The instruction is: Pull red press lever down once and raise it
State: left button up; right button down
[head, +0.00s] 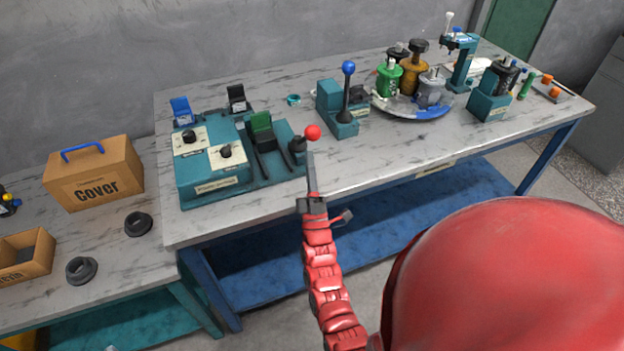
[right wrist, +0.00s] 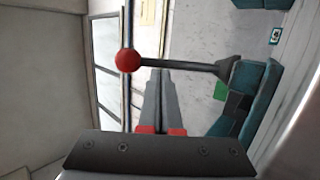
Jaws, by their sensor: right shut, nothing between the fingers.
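The red press lever has a red ball knob (head: 313,132) and a dark boot (head: 297,145) at the right end of the teal press station (head: 205,187). In the right wrist view its red knob (right wrist: 128,60), dark rod (right wrist: 180,65) and boot (right wrist: 228,68) lie across the picture. My right gripper (head: 310,158) is shut and empty, with its narrow fingers pointing up just below the knob. In the right wrist view the fingertips (right wrist: 161,74) end by the rod, between knob and boot; I cannot tell whether they touch it. My left gripper is not in view.
A blue-knobbed lever (head: 348,68) stands on a teal block to the right. Behind it are a round tray (head: 405,110) of motor parts and a teal press (head: 462,62). A cardboard box (head: 95,175) marked Cover sits on the left table. The front right tabletop is clear.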

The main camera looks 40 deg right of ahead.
jog(key=shift+x, duration=1.35)
jog(key=shift+r+p, duration=0.1)
jog(key=shift+p, duration=0.2)
jog(key=r+g+y+p, duration=0.1)
jog(key=w+r+n+g+p, duration=0.1)
jog(key=p, duration=0.1)
jog(key=w+r+g+y+p, duration=0.1)
jog(key=r+p, duration=0.1)
jog(key=shift+w+d+n+y, duration=0.25)
jog(key=shift+d+n+y, duration=0.05)
jog(key=shift+w+d+r+n+g+y+p, duration=0.15)
jog(key=shift+w+r+g+y+p, duration=0.15)
jog(key=shift+w+g, duration=0.35)
jog(key=shift+w+d+r+n+g+y+p, duration=0.2)
jog(key=shift+w+g+y+p, duration=0.2)
jog(key=shift+w+g, duration=0.3)
jog(key=shift+w+d+r+n+g+y+p, duration=0.15)
jog(key=shift+w+r+g+y+p, duration=0.2)
jog(key=shift+w+g, duration=0.3)
jog(key=shift+f, duration=0.1)
jog(key=shift+a, duration=0.1)
